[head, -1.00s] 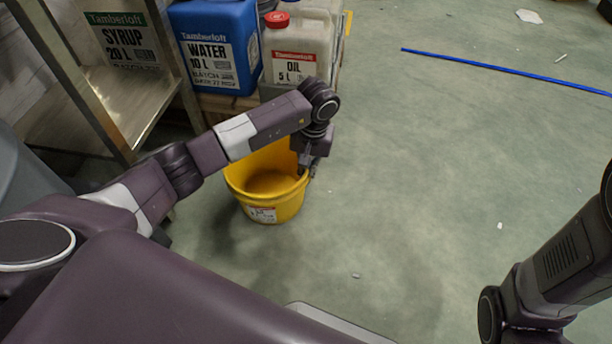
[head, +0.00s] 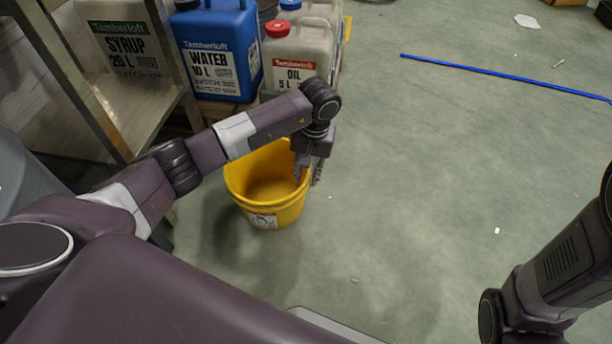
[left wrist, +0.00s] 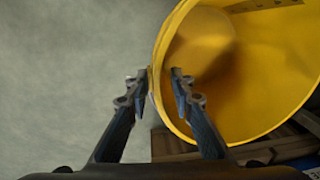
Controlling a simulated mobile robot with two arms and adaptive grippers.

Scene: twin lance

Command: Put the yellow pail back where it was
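The yellow pail (head: 262,207) stands upright on the green floor, in front of the jugs in the head view. It looks empty inside. My left gripper (head: 309,178) points down at the pail's right rim. In the left wrist view the pail (left wrist: 265,75) fills the right side. There the left gripper (left wrist: 162,82) has its fingers apart, one on each side of the rim, with a gap beside the rim. My right gripper is outside the frames; only part of the right arm shows at the right edge.
A blue water jug (head: 222,35) and a white oil jug (head: 297,50) stand behind the pail. A metal shelf (head: 135,108) with a syrup container (head: 125,45) is at the left. A blue rod (head: 500,74) lies on the floor. The floor right of the pail is mostly clear.

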